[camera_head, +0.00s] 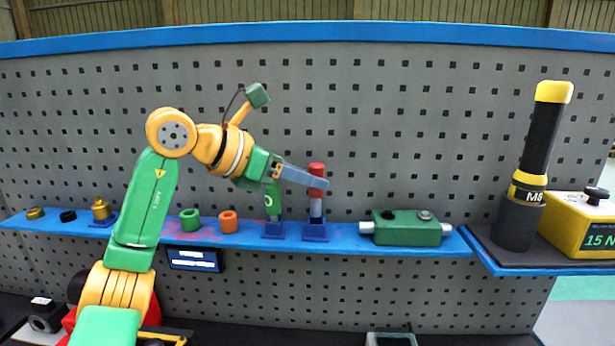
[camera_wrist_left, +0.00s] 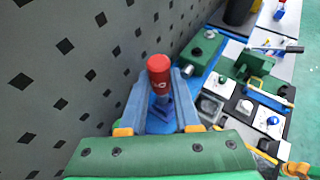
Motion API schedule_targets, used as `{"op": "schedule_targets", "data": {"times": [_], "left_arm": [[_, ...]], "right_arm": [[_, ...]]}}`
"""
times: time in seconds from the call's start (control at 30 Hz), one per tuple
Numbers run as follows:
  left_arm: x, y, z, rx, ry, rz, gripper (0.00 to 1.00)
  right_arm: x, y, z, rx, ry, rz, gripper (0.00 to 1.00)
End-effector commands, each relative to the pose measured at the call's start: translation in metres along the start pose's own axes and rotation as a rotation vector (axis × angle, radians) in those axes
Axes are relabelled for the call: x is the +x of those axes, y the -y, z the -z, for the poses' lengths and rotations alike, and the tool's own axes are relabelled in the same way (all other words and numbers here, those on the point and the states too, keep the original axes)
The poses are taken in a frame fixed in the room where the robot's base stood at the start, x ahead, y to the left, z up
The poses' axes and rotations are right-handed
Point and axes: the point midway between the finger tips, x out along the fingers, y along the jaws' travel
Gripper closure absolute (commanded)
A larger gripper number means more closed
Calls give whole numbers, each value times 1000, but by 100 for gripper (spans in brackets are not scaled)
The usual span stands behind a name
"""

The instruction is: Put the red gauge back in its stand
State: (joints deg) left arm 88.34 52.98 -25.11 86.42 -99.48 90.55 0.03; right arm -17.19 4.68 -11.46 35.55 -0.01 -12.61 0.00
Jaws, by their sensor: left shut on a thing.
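The red gauge (camera_head: 317,170) has a red upper part and a grey lower part, and it stands upright in the head view. My left gripper (camera_head: 322,183) is shut on it, with the blue fingers around its red part. In the left wrist view the red top (camera_wrist_left: 159,68) shows between the fingers (camera_wrist_left: 160,82). A blue stand (camera_head: 315,232) is directly below the gauge on the shelf. The grey lower end meets the top of this stand in the picture; I cannot tell how deep it sits. My right gripper is not in view.
A green gauge (camera_head: 272,200) is in a similar blue stand (camera_head: 273,231) just to the left. A green block (camera_head: 405,228) lies to the right. Green (camera_head: 190,220) and orange (camera_head: 228,222) rings sit left on the blue shelf (camera_head: 345,243). A pegboard (camera_head: 400,120) rises behind.

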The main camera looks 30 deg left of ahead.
Motion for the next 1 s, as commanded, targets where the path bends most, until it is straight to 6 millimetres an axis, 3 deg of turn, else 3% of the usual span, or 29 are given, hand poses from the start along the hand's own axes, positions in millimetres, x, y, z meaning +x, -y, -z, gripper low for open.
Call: {"op": "schedule_targets", "data": {"times": [1.0], "left_arm": [[-1, 0, -1, 0, 0, -1, 100]], "right_arm": [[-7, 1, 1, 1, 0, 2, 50]]}}
